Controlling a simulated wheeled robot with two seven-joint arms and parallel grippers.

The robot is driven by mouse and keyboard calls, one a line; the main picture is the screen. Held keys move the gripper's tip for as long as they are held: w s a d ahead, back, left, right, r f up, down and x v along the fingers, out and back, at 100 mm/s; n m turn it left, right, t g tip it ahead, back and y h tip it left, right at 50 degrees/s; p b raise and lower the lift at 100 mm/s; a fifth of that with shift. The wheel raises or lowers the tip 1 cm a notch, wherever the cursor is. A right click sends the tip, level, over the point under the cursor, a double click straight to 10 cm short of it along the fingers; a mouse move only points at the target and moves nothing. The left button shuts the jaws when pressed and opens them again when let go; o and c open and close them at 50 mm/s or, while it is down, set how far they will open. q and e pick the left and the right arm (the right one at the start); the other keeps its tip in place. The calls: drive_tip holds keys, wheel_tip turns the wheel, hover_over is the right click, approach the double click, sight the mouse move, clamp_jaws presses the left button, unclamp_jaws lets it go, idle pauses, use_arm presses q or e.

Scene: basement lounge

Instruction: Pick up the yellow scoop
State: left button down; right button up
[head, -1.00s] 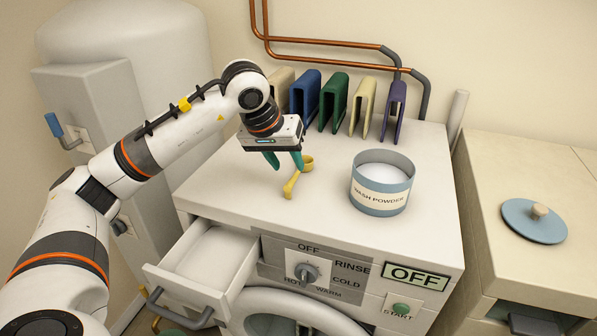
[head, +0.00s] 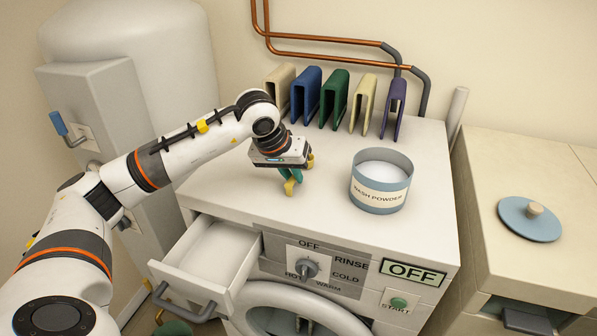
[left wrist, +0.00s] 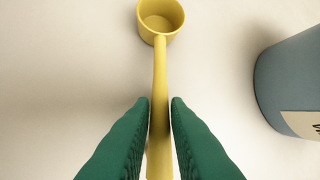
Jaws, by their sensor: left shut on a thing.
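The yellow scoop (head: 290,188) lies on top of the washing machine (head: 237,189), mostly hidden by my left gripper in the head view. The left wrist view shows its round cup (left wrist: 160,16) at the top and its handle running down between the green fingers. My left gripper (left wrist: 160,104) is shut on the handle, one finger on each side. In the head view the left gripper (head: 290,175) points down at the machine top. My right gripper is not in view.
A blue tub of wash powder (head: 381,190) stands right of the scoop. Several coloured upright holders (head: 334,98) stand along the back. A drawer (head: 206,262) is pulled out at the front left. A blue lid (head: 531,219) lies on the right cabinet.

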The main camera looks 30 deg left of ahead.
use_arm(q)
drive_tip(key=shift+r, duration=0.1)
drive_tip(key=shift+r, duration=0.6)
wheel_tip(320, 180, up, 7)
drive_tip(key=shift+r+b, duration=0.15)
drive_tip(key=shift+b, duration=0.8)
drive_tip(key=shift+r, duration=0.65)
